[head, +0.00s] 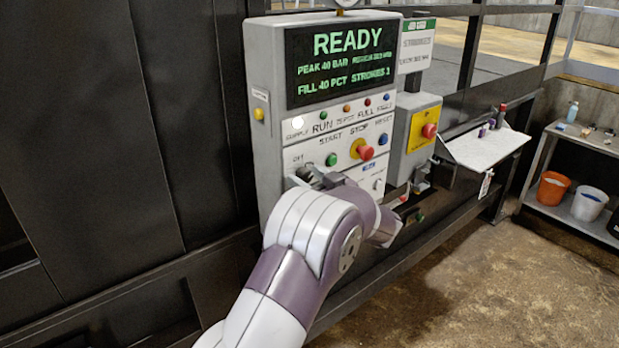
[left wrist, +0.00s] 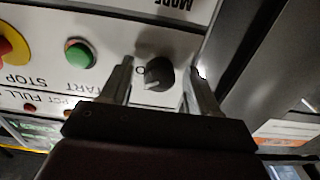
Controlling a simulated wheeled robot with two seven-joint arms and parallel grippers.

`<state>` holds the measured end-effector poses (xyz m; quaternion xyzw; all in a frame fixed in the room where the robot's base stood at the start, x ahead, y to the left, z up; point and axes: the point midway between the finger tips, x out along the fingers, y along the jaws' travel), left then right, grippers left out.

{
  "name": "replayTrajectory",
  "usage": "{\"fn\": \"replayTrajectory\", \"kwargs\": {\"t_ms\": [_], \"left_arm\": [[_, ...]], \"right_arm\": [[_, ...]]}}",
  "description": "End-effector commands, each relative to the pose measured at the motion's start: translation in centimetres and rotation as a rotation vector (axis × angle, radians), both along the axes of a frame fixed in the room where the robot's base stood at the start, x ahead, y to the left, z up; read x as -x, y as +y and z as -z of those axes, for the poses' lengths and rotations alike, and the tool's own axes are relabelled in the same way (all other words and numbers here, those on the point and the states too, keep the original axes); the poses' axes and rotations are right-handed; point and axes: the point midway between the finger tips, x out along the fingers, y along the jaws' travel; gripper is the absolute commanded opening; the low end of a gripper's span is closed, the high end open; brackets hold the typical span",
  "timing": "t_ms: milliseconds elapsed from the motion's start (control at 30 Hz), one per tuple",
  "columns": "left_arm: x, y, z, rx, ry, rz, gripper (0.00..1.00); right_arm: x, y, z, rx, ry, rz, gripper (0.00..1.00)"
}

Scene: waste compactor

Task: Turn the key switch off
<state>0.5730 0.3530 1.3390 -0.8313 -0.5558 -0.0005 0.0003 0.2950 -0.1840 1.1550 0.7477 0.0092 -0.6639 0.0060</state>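The key switch (left wrist: 156,74) is a dark round knob with a pale pointer mark on the white panel, in the left wrist view. My left gripper (left wrist: 160,66) is open. Its two fingers stand on either side of the knob, with a visible gap on each side. The control panel (head: 270,128) is a light grey box whose screen (head: 343,62) reads READY. My right gripper does not show.
The green START button (head: 331,159) and red STOP button (head: 365,152) sit close to the right of the gripper. A white shelf (head: 485,147) and an orange bucket (head: 552,190) are beyond.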

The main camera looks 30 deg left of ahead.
Motion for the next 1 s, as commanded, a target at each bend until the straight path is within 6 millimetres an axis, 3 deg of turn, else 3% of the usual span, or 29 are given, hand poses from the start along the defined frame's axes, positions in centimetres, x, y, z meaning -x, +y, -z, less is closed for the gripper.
{"fn": "replayTrajectory", "kwargs": {"t_ms": [33,167,567,1000], "left_arm": [[0.0,0.0,0.0,0.000,0.000,0.000,0.45],[0.0,0.0,0.0,0.000,0.000,0.000,0.05],[0.0,0.0,0.3,0.025,-0.061,0.000,0.05],[0.0,-0.1,0.7,0.162,-0.395,0.000,0.05]], "right_arm": [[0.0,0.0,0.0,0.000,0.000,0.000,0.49],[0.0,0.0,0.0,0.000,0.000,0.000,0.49],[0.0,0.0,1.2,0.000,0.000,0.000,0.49],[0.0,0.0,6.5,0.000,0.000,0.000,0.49]]}}
